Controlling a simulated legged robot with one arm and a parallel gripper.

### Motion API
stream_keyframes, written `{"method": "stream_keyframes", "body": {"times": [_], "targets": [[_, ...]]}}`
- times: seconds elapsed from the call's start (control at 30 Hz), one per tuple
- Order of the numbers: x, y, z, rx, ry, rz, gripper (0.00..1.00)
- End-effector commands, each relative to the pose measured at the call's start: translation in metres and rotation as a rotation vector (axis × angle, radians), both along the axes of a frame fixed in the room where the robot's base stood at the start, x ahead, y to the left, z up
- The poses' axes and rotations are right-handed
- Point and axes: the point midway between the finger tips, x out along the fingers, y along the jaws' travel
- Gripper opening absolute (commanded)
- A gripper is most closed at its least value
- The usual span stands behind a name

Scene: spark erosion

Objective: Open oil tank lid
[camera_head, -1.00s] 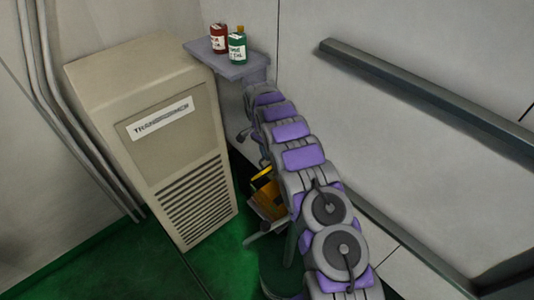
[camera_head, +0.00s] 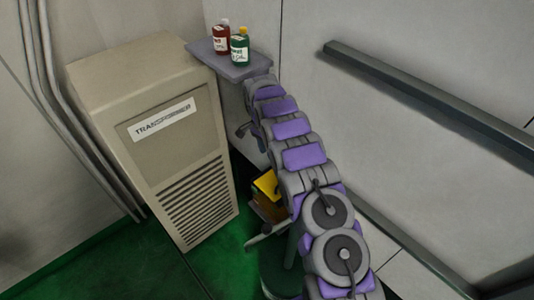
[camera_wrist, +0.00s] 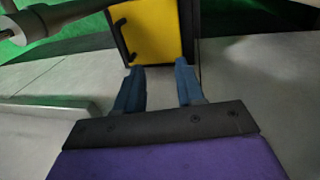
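The yellow lid (camera_head: 266,185) of a brown box-like tank (camera_head: 268,208) shows low beside my arm in the head view. In the wrist view the yellow panel (camera_wrist: 160,28) has a dark frame and a small dark handle (camera_wrist: 121,24) at its left edge. My gripper (camera_wrist: 159,66) has its two blue fingers apart with nothing between them. The fingertips point at the panel's lower edge; whether they touch it I cannot tell.
A beige transformer cabinet (camera_head: 155,140) stands on the left. A wall shelf (camera_head: 232,62) holds a red bottle (camera_head: 221,40) and a green bottle (camera_head: 240,48) near my arm. A grey rail (camera_head: 430,105) runs along the right wall. Green floor (camera_head: 150,270) is clear at the front left.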

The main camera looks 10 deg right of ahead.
Motion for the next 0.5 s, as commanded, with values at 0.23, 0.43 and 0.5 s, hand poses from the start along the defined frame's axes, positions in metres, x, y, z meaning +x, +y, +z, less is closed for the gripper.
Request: {"method": "stream_keyframes", "body": {"times": [0.23,0.43,0.5], "targets": [[-0.013,-0.001,0.002,-0.002,-0.001,0.000,0.38],[-0.028,-0.003,0.004,0.000,-0.002,-0.002,0.38],[-0.035,-0.003,0.004,-0.001,0.001,-0.001,0.38]]}}
